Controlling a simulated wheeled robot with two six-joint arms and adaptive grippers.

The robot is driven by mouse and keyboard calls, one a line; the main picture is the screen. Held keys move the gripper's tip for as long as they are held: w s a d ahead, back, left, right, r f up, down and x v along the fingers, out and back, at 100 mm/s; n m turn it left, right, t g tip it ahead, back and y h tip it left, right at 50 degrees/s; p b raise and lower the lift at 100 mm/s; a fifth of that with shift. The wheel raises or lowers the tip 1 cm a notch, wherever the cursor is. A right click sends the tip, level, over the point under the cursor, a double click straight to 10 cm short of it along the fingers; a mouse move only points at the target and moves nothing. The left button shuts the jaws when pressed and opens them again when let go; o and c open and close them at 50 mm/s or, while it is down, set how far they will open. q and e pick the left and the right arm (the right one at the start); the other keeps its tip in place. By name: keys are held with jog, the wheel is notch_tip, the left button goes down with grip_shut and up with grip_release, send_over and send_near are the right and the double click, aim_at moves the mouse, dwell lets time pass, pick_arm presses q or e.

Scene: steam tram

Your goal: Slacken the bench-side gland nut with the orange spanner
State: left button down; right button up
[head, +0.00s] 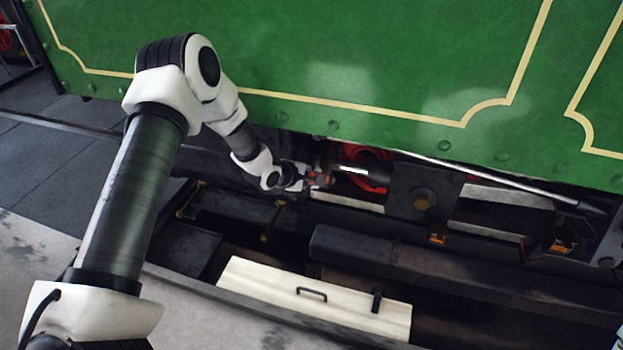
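My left arm reaches in from the left, and its gripper (319,180) is under the lower edge of the green tram side. Small orange-red patches show at its fingertips; they are too small to tell whether they are the orange spanner or part of the gripper. I cannot tell whether the fingers are open or shut. A bright metal rod (354,169) lies just right of the gripper, in front of red metalwork. I cannot make out the gland nut for certain in the shadow around the rod. My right gripper is not in view.
The green tram side (330,60) overhangs the gripper closely. Below are a dark beam (400,262) and a cream board with a handle (260,290).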

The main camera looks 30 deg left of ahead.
pick_arm(q)
jog(key=shift+s+d+f+t+b, duration=0.15)
jog(key=shift+s+f+t+b, duration=0.45)
jog(key=shift+b, duration=0.4)
jog(key=shift+f, duration=0.2)
jog(key=shift+s+d+f+t+b, duration=0.1)
jog(key=shift+s+f+t+b, duration=0.3)
jog(key=shift+s+f+b, duration=0.45)
jog(key=shift+w, duration=0.25)
